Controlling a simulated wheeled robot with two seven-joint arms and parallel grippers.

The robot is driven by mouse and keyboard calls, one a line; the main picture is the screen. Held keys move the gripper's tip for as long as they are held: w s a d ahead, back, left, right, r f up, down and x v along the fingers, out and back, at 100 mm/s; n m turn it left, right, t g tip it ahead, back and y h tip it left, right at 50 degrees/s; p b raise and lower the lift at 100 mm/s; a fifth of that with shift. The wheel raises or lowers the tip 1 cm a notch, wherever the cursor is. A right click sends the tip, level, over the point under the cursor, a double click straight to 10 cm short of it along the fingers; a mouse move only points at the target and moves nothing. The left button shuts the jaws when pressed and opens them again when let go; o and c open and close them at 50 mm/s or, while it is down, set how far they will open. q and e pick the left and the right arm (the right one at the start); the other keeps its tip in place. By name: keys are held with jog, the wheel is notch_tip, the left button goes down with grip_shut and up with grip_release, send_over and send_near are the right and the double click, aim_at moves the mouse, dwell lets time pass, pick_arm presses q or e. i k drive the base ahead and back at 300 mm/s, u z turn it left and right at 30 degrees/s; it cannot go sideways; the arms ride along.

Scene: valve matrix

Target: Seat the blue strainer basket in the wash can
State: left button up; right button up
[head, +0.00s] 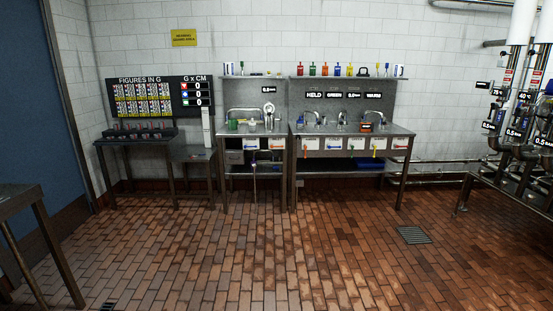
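No gripper of mine shows in the head view. The blue strainer basket and the wash can are too small to identify with certainty at this distance. Small blue items stand among the coloured things on the top shelf (345,77) of the right steel sink bench (349,135). A wide blue tray-like thing (367,163) lies on that bench's lower shelf. A small orange-brown container (373,117) stands at the right bench's basin, below the right end of a row of black labels. A green container (232,124) stands at the left sink bench (253,130).
A dark table with a board reading "FIGURES IN G" (140,80) stands at the left. Pipes and valves with pressure labels (515,132) fill the right side. A table corner (20,200) juts in at the near left. The brick floor (270,245) between is clear, with a flush drain grate (413,235).

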aim_at(233, 123)
jog(key=z, duration=0.05)
jog(key=i, duration=5.75)
